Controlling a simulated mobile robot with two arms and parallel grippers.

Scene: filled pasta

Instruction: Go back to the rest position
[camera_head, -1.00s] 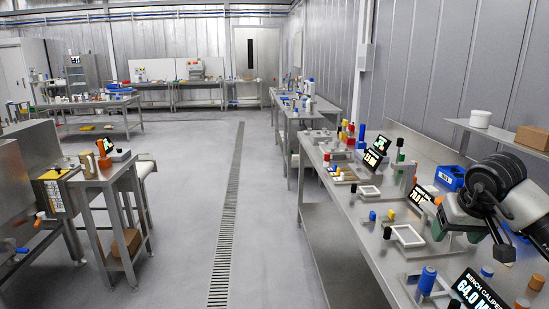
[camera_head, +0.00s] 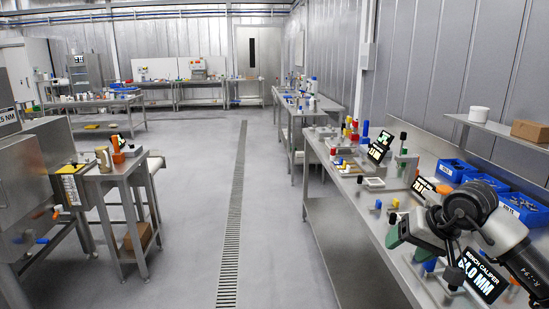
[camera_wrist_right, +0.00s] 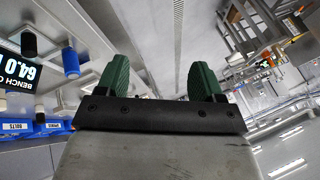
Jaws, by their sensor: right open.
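My right gripper (camera_head: 392,237) is at the lower right of the head view, above the right-hand workbench (camera_head: 372,262). Its green fingers also show in the right wrist view (camera_wrist_right: 160,82), spread apart with nothing between them. In that view the grey floor lies beyond the gap. My right forearm crosses the bench's near right part and partly hides the bench caliper display (camera_head: 482,274). My left gripper is not in view.
Blue bins (camera_head: 455,170) stand along the bench's back. Small gauges, blocks and pegs cover the bench. A blue cylinder (camera_wrist_right: 70,62) shows beside the gripper in the wrist view. A steel cart (camera_head: 120,185) stands at left. The aisle around the floor drain (camera_head: 232,215) is clear.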

